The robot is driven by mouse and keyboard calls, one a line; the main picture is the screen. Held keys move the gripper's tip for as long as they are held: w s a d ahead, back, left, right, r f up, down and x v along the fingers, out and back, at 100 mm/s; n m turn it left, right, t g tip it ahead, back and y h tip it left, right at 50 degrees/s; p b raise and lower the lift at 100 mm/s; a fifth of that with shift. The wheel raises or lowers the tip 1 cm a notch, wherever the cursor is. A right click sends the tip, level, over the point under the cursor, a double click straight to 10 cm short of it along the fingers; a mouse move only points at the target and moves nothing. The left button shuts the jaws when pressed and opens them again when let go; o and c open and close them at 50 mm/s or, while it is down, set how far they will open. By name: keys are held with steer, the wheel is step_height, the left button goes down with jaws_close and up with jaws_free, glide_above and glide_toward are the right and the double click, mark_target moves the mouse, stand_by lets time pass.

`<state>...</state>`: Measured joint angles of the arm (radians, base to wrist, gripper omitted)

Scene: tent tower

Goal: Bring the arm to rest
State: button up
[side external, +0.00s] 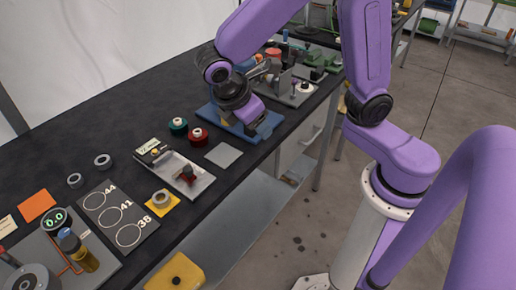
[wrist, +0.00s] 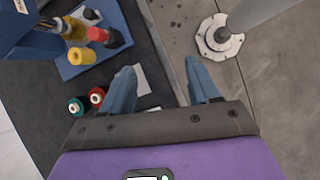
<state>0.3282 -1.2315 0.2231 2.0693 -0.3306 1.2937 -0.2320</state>
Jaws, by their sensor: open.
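My gripper (side external: 262,124) is at the far part of the black bench, over the front of a blue board and close to the bench's front edge. In the wrist view my gripper (wrist: 162,80) shows two blue fingers spread wide apart with nothing between them. The bench edge and floor lie below the gap. My purple arm reaches in from the right and bends down to the bench. How far the fingertips are above the board cannot be told.
The blue board (wrist: 88,62) carries a yellow part (wrist: 76,57) and a red-and-yellow part (wrist: 105,36). Green (side external: 178,126) and red (side external: 197,136) spools stand beside it. A grey plate (side external: 223,155), a metal tray (side external: 200,184) and a numbered card (side external: 140,237) lie nearer.

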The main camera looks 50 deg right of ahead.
steer(key=s+d+m+y, duration=0.1)
steer(key=s+d+y, duration=0.1)
steer(key=s, duration=0.5)
steer(key=s+d+m+y, duration=0.1)
steer(key=s+y, duration=0.3)
steer(key=s, duration=0.4)
steer(key=shift+s+d+r, duration=0.15)
steer(key=shift+s+d, duration=0.15)
steer(key=shift+d, duration=0.55)
